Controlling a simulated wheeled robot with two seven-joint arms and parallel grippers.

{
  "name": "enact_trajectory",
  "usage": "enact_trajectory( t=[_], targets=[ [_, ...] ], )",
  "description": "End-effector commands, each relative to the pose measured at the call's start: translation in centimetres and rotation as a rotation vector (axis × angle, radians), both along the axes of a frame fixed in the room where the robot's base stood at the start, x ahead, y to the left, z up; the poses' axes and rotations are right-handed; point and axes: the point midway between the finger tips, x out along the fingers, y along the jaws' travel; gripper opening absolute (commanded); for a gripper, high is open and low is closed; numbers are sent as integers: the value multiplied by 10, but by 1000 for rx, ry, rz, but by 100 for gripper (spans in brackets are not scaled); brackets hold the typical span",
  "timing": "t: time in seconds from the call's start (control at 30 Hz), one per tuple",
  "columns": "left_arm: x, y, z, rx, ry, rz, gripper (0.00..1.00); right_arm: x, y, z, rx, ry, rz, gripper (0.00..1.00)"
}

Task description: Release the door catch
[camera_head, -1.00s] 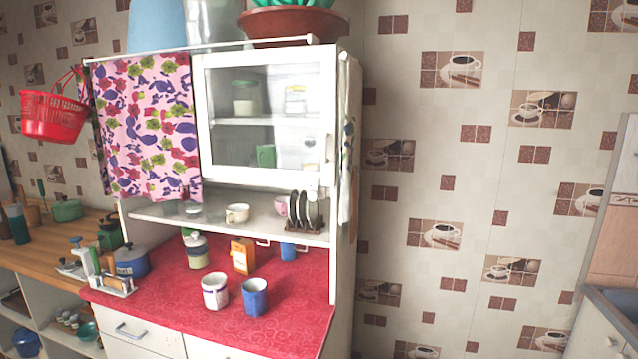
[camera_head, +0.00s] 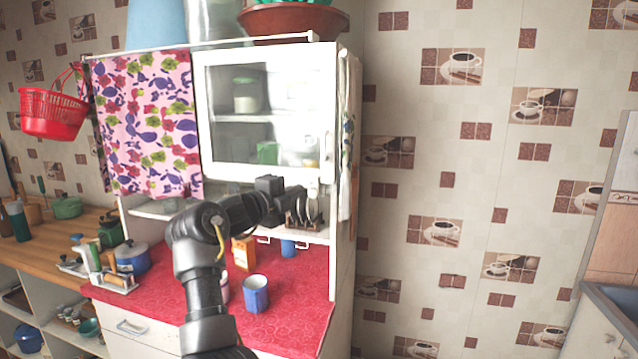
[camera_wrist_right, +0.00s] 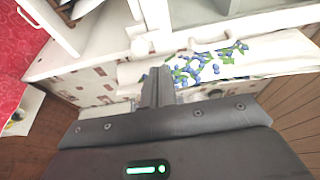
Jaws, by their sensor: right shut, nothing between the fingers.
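The white-framed glass door (camera_head: 212,120) of the upper cabinet stands closed or nearly closed; I cannot tell which. A small white piece, seemingly the catch (camera_head: 313,189), sits at its lower right corner. In the right wrist view a round white knob (camera_wrist_right: 140,47), perhaps the same catch, is just beyond the fingertips, slightly left. My right gripper (camera_head: 299,202) is below the door's lower right corner, in front of the plate rack. In the right wrist view its fingers (camera_wrist_right: 158,76) are shut and empty. Contact with the catch cannot be made out. My left gripper is not in view.
A plate rack (camera_head: 313,222) stands on the shelf close behind my right gripper. A blue mug (camera_head: 255,296) stands on the red counter (camera_head: 300,315) below. A berry-patterned towel (camera_wrist_right: 215,66) hangs on the cabinet's right side. A floral curtain (camera_head: 145,125) hangs left of the door.

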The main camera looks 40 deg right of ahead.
Motion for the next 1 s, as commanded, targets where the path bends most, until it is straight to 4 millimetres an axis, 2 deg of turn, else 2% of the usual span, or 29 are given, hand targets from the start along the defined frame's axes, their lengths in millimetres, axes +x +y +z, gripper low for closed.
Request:
enact_trajectory(
  t=[0.37,0.47,0.8,1.0],
  targets=[
    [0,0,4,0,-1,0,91,1,-5,2,-1,1,-1,0],
    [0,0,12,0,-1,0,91,4,-15,4,0,1,-1,0],
    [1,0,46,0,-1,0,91,18,-66,5,-3,2,-1,0],
    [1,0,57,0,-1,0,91,24,-90,3,-4,2,0,0]
  ],
)
